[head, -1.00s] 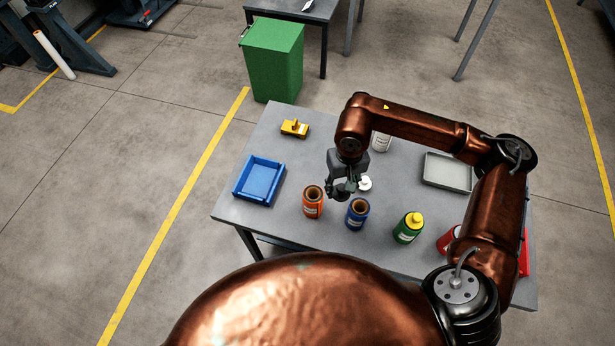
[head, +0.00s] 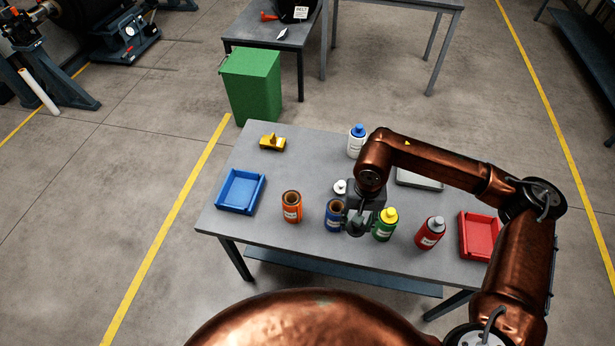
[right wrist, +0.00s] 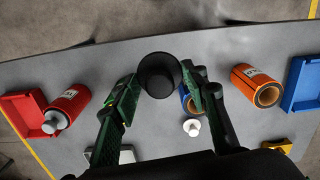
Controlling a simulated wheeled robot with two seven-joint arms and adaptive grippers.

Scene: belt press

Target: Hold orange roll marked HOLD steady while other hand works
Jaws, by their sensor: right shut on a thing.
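The orange roll (head: 291,208) stands upright on the grey table, its brown core open at the top. In the right wrist view the orange roll (right wrist: 257,85) is at the right, apart from the fingers. My right gripper (head: 360,222) is between the blue roll (head: 334,214) and the green bottle (head: 385,228). In the right wrist view my right gripper (right wrist: 160,85) is shut on a dark cylindrical thing (right wrist: 158,72). No hand touches the orange roll. My left gripper is not in view.
A blue tray (head: 262,196) is left of the orange roll; a yellow object (head: 272,142) lies behind. A red bottle (head: 431,233) and red tray (head: 497,237) are at the right. A white bottle (head: 356,147) and grey tray (head: 418,181) are behind my arm.

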